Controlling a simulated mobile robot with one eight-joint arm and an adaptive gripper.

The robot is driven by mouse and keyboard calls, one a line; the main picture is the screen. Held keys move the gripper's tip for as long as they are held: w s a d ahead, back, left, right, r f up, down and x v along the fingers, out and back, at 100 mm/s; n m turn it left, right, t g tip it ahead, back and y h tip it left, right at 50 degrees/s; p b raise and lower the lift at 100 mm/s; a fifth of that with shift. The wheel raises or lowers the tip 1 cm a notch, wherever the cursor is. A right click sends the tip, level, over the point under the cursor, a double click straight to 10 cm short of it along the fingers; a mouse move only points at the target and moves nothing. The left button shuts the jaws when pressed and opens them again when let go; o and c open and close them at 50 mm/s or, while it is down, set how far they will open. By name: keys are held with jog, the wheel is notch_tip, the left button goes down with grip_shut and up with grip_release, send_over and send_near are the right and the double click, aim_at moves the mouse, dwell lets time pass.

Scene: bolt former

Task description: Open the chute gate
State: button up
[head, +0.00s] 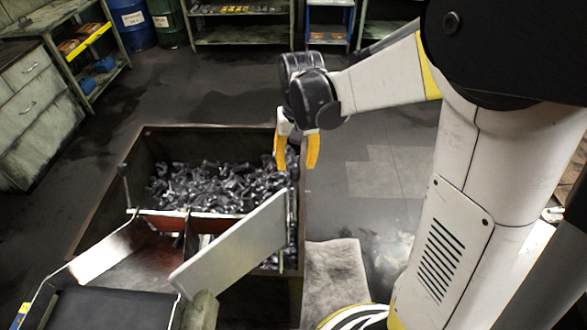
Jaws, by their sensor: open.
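The chute (120,258) slopes through the lower left, with a pale flat metal panel (232,245) along its right side. A narrow plate with a reddish edge (165,213) crosses its far end, and a thin upright rod with a dark knob (124,172) stands at the left of that end. I cannot tell for certain which part is the gate or how far it is open. My gripper (296,160) points down with its orange fingers apart and nothing between them. It hangs over the bin's right side, beyond the pale panel and apart from it in the picture.
A large dark bin (150,133) with many loose metal bolts (215,182) stands under the chute end. A grey mat (335,275) lies right of the bin. Benches and shelves (245,40), a blue drum (133,25) and drawers (35,90) line the back and left. The floor behind the bin is clear.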

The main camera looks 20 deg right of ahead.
aim_at(295, 169)
jog(key=shift+f+b, duration=0.3)
jog(key=shift+f, duration=1.65)
grip_shut()
